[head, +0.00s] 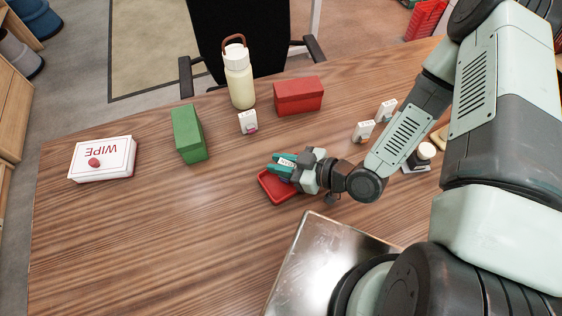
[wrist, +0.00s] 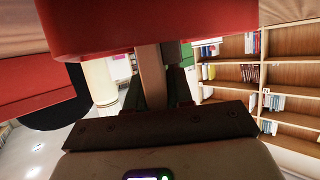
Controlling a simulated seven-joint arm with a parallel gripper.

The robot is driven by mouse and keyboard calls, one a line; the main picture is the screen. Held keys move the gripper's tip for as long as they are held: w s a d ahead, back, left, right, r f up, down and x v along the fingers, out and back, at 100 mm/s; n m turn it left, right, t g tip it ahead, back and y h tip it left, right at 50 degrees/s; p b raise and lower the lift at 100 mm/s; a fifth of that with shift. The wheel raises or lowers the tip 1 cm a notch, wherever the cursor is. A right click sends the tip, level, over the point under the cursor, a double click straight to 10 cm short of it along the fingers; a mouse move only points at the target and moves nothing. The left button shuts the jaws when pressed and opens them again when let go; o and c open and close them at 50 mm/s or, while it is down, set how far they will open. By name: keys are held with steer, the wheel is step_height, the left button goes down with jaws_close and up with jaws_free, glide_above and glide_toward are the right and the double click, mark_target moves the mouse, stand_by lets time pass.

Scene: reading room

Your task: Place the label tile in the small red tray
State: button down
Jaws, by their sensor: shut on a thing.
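The small red tray (head: 273,192) lies on the wooden table near the middle in the head view. My gripper (head: 284,166), with teal fingertips, is over the tray's far side. It is shut on a small white piece with dark marks, which looks like the label tile (head: 287,162). The fingers hide most of the tile. In the wrist view, a narrow brownish strip (wrist: 152,75) stands between the dark fingers, below a large red surface (wrist: 150,25). I cannot tell whether the tile touches the tray.
A red box (head: 298,96), cream bottle (head: 239,80), green block (head: 188,134) and small white holder (head: 248,123) stand behind the tray. A white WIPE pack (head: 103,160) lies at left. White pieces (head: 364,131) stand right, near my arm. The front-left table is clear.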

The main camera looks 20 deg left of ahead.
steer(key=shift+f, duration=0.1)
steer(key=c, duration=1)
jaws_free()
steer(key=shift+r, duration=0.2)
steer(key=v, duration=1.2)
